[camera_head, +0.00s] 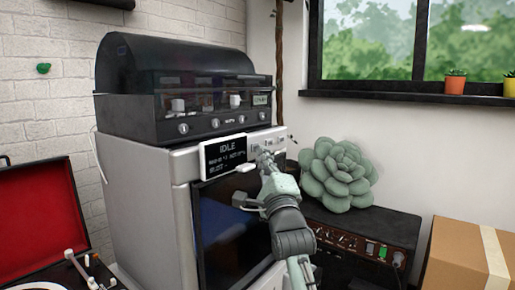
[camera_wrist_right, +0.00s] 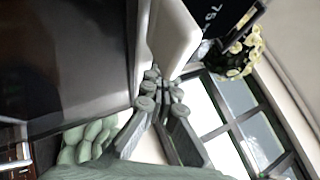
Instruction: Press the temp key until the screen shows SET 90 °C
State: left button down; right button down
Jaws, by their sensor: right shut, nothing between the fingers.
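The screen (camera_head: 224,157) is a black panel in a white frame on the upper front of the grey machine (camera_head: 180,185). It reads IDLE in large letters, with smaller lines below too blurred to read surely. A row of small keys (camera_head: 279,141) lies to its right, partly hidden by my gripper; I cannot tell which is the temp key. My right gripper (camera_head: 261,154) is shut and empty, its tips at the key strip; contact cannot be told. In the wrist view its closed fingers (camera_wrist_right: 160,92) point at a pale slab edge. My left gripper is not in view.
A black domed unit (camera_head: 180,85) sits on the machine. To the right, a green succulent (camera_head: 340,172) rests on a dark amplifier (camera_head: 365,235), near my right arm. A cardboard box (camera_head: 455,258) stands at the right, and an open red-lined record player (camera_head: 40,220) at the left.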

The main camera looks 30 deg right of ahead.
jog(key=shift+s+d, duration=0.1)
jog(key=shift+s, duration=0.35)
jog(key=shift+s+d+p, duration=0.25)
jog(key=shift+s+d, duration=0.15)
jog(key=shift+s, duration=0.5)
jog(key=shift+s+d+p, duration=0.3)
jog(key=shift+s+d, duration=0.05)
jog(key=shift+s, duration=0.5)
jog(key=shift+s+d+p, duration=0.25)
jog(key=shift+s+d, duration=0.15)
jog(key=shift+s, duration=0.5)
dwell(4.9)
